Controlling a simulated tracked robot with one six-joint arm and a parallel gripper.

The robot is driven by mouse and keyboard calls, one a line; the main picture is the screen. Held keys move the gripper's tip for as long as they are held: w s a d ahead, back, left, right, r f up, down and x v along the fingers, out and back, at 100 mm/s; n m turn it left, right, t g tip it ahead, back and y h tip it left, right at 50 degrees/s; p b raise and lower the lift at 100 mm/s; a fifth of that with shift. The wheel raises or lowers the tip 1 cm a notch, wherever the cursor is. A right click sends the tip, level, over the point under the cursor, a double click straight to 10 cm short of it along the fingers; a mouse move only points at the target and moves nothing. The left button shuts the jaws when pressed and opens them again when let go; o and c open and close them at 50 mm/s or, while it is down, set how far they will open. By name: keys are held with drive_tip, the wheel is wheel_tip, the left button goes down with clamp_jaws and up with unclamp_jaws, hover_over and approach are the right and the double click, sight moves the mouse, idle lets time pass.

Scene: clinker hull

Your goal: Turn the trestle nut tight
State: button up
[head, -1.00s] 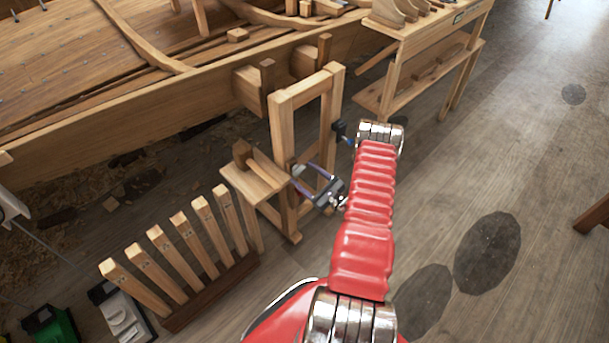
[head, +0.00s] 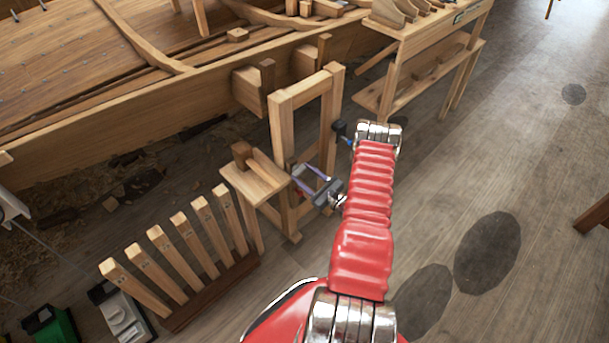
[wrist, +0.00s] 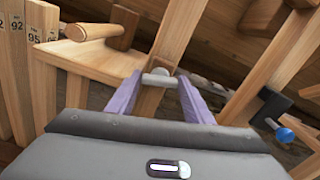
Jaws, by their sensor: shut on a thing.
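The trestle (head: 282,131) is an upright wooden frame beside the hull, with a small wooden shelf (head: 254,181) on its left. The trestle nut (wrist: 160,79) is a silver metal piece with a bar and a round middle, in front of a wooden post in the wrist view. My gripper (wrist: 160,84) has two purple fingers, one at each side of the nut, and is shut on it. In the head view my gripper (head: 306,179) reaches the trestle's lower part from the right; the nut is too small to make out there.
A black clamp with a blue knob (wrist: 285,135) is close to the right of my gripper. A rack of wooden slats (head: 172,257) stands front left. A mallet-like wooden piece (wrist: 100,30) lies on the shelf. A workbench (head: 420,45) stands behind; open floor lies right.

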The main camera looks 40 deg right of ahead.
drive_tip(key=shift+m, duration=0.4)
drive_tip(key=m, duration=0.3)
drive_tip(key=shift+d, duration=0.15)
drive_tip(key=shift+d+m, duration=0.1)
drive_tip(key=shift+m, duration=2.5)
drive_tip(key=o, duration=1)
drive_tip(key=shift+o, duration=0.2)
